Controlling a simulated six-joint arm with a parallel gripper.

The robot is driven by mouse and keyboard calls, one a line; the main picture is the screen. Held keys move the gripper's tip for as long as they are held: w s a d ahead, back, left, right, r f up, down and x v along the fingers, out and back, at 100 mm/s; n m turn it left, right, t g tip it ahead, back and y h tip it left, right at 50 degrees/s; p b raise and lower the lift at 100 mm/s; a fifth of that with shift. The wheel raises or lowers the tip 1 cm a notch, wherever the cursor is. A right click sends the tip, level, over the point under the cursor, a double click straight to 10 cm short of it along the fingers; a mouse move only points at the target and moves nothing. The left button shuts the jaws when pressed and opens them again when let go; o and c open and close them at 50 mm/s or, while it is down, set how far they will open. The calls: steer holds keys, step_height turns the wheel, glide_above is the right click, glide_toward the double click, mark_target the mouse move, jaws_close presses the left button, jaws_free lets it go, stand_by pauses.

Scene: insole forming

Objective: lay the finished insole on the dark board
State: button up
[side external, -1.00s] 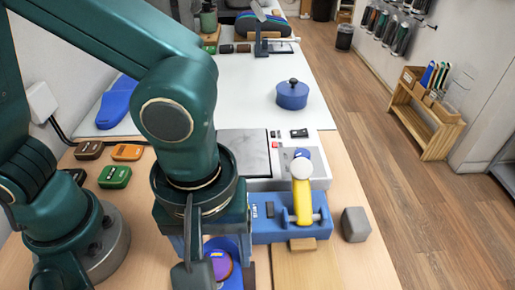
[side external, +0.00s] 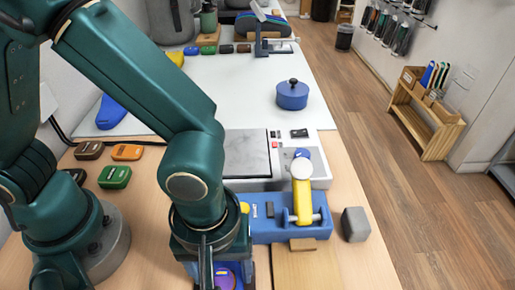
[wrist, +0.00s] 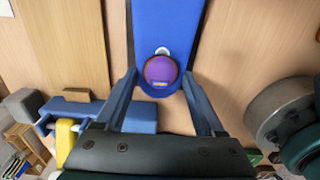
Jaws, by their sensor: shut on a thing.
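The blue insole (wrist: 167,22) runs out of the top of the wrist view, with a round purple patch (wrist: 160,70) at its near end. My gripper (wrist: 160,78) has a finger on each side of that end and is shut on the insole. In the side external view, the patch end of the insole (side external: 226,277) shows below my wrist at the bottom edge, and the rest is hidden or out of frame. I cannot pick out the dark board for certain. A dark square plate (side external: 246,152) lies on the grey machine.
A blue fixture with a yellow handle (side external: 302,204) and a grey block (side external: 355,224) stand right of my gripper. Several small coloured pieces (side external: 115,177) lie at left. A blue lidded pot (side external: 292,95) stands on the white table (side external: 228,90), which has free room.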

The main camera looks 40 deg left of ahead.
steer(key=shift+f, duration=0.4)
stand_by(0.6)
steer(key=o, duration=1.4)
steer(key=shift+c, duration=0.2)
steer(key=shift+r, duration=0.1)
steer(key=shift+r, duration=3.9)
